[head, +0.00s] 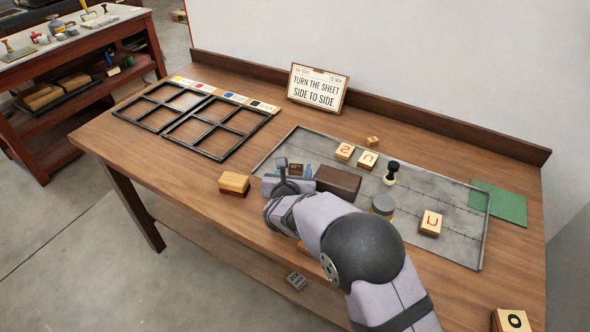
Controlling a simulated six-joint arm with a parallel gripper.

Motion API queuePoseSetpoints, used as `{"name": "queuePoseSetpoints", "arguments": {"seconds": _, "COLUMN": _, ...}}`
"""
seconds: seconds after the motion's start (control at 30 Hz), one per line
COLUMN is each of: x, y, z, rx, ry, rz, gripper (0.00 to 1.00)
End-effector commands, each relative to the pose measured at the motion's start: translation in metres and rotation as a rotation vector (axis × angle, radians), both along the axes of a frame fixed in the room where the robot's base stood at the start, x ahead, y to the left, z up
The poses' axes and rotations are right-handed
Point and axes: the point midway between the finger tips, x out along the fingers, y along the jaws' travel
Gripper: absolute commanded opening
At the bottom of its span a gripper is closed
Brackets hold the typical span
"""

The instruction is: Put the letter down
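My gripper (291,168) is low over the near left end of the grey metal tray (455,199). Small dark and blue-grey shapes show at its tips; I cannot tell whether a letter is between its fingers. Wooden letter blocks with red marks lie in the tray: two near its back edge (345,151) (368,159) and one towards the right (431,222). A block with a black O-like mark (512,320) is at the table's near right corner. A plain-topped wooden block (233,183) lies on the table left of my gripper.
A dark brown block (338,182), a black-handled stamp (391,173) and a round tin (383,205) are close right of my gripper. Two black divided frames (215,126) lie at left. A sign (318,88) stands behind. A green sheet (499,203) is at right.

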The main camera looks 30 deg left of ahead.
Motion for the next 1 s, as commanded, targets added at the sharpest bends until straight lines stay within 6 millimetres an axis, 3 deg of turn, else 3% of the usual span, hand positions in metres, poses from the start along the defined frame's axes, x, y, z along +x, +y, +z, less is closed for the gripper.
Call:
{"name": "queuePoseSetpoints", "arguments": {"seconds": 0.37, "x": -0.009, "y": -0.003, "z": 0.007, "rx": 0.000, "ry": -0.001, "rz": 0.001, "gripper": 0.49}}
{"name": "queuePoseSetpoints", "arguments": {"seconds": 1.0, "x": -0.093, "y": -0.037, "z": 0.044, "rx": 0.000, "ry": -0.001, "rz": 0.002, "gripper": 0.49}}
